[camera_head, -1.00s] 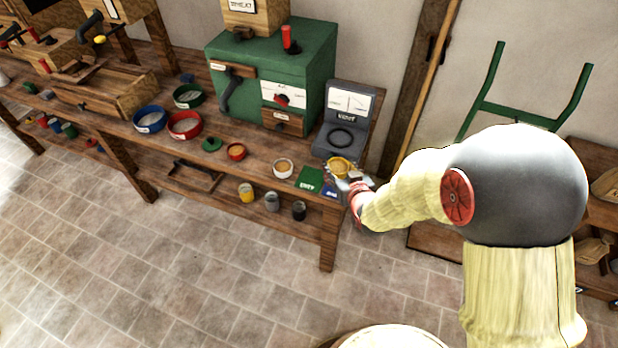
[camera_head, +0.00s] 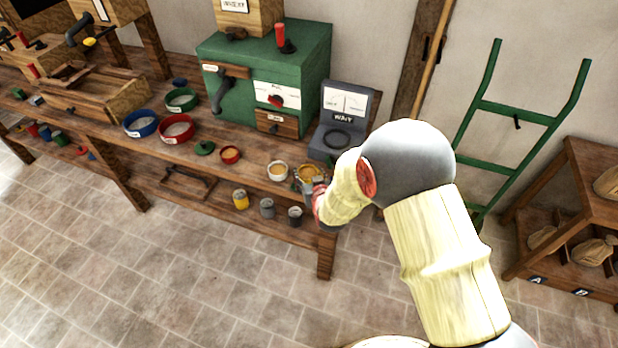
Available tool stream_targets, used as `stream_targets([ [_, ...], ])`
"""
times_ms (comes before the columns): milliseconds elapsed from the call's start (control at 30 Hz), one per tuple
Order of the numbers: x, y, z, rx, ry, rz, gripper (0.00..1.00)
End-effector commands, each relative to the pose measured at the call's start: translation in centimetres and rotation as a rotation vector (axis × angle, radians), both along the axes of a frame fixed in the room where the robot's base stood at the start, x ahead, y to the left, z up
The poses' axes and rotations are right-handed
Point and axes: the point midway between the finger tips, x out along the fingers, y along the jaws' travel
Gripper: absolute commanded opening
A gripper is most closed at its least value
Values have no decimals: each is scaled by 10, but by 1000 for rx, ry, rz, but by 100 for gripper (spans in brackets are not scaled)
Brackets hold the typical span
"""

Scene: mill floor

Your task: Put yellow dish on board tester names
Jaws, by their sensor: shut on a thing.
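The yellow dish (camera_head: 309,173), with tan contents, is at the right end of the long bench. My gripper (camera_head: 308,184) is shut on its near side, reaching in from the right. I cannot tell whether the dish touches the surface below. The tester (camera_head: 333,140) stands just behind it, a dark unit with an empty round ring on its base and a screen (camera_head: 345,103) above a sign that seems to read WAIT. The green and blue cards at the bench's front corner are hidden now behind the dish and my gripper.
A white dish (camera_head: 277,171) stands close left of the yellow one. A small red dish (camera_head: 230,155) and a green lidded item (camera_head: 205,148) are farther left. The green machine (camera_head: 265,80) stands behind. A green hand truck (camera_head: 510,120) leans on the wall.

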Motion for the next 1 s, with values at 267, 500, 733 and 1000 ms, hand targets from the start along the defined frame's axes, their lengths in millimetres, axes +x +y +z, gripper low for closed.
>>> stream_targets([
  [267, 1, 0, -4, 1, -3, 0, 19],
  [500, 0, 0, -7, 0, -2, 0, 54],
  [733, 0, 0, -7, 0, -2, 0, 67],
  [1000, 0, 0, -7, 0, -2, 0, 68],
])
